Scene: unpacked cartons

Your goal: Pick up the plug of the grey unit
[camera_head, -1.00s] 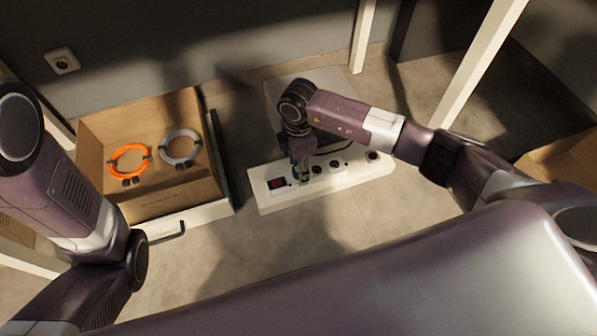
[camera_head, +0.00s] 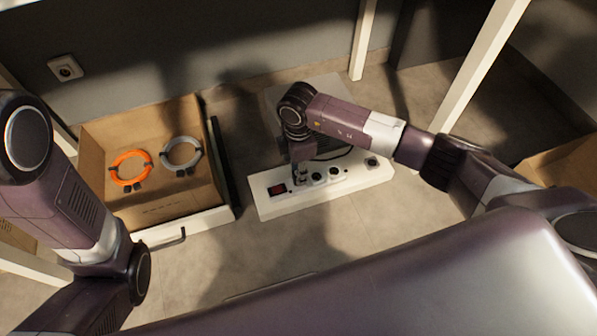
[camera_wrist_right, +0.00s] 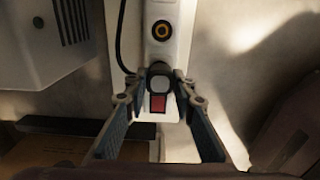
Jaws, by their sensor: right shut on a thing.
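The grey unit (camera_head: 288,92) stands on the floor against the wall, partly hidden behind my right arm. Its vented side (camera_wrist_right: 55,35) shows at upper left in the right wrist view. My right gripper (camera_head: 300,178) points down at the white power strip (camera_head: 268,207), near its red switch (camera_head: 277,190). In the right wrist view, the gripper (camera_wrist_right: 160,88) is shut on a dark, rounded plug (camera_wrist_right: 159,70) at the strip. A black cable (camera_wrist_right: 122,45) runs beside the strip toward it. I cannot tell whether the plug is still seated. My left gripper is outside the view.
A wall socket (camera_head: 65,68) is at upper left. White posts (camera_head: 362,40) stand behind; another carton (camera_head: 565,165) is at right. Floor in front is clear.

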